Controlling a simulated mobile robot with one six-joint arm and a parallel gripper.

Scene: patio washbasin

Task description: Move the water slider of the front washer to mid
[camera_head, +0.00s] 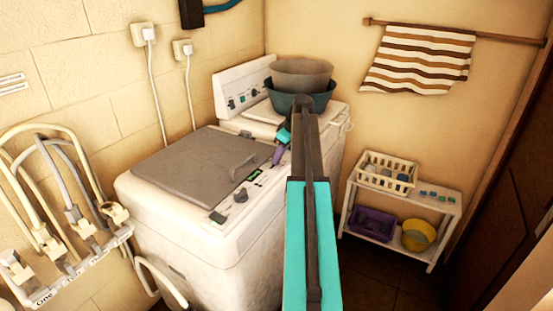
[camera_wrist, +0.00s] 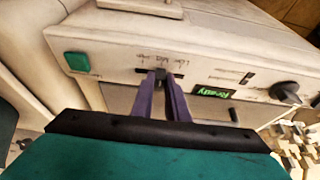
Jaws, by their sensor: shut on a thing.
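The front washer (camera_head: 240,255) is white with a grey lid and a control panel along its right-hand edge. My gripper's purple fingers (camera_head: 279,152) reach that panel near its far end. In the wrist view, my gripper (camera_wrist: 158,76) is closed around the small knob of the water slider, at its dark slot (camera_wrist: 145,70). The fingertips mostly hide the knob. Small position labels stand above the slot; they are too blurred to read with certainty, so the exact setting is unclear.
A green button (camera_wrist: 76,62), a lit green display (camera_wrist: 212,92) and a black dial (camera_wrist: 287,92) share the panel. A second washer behind carries stacked basins (camera_head: 301,76). A low white shelf (camera_head: 400,200) stands right, with dark floor before it.

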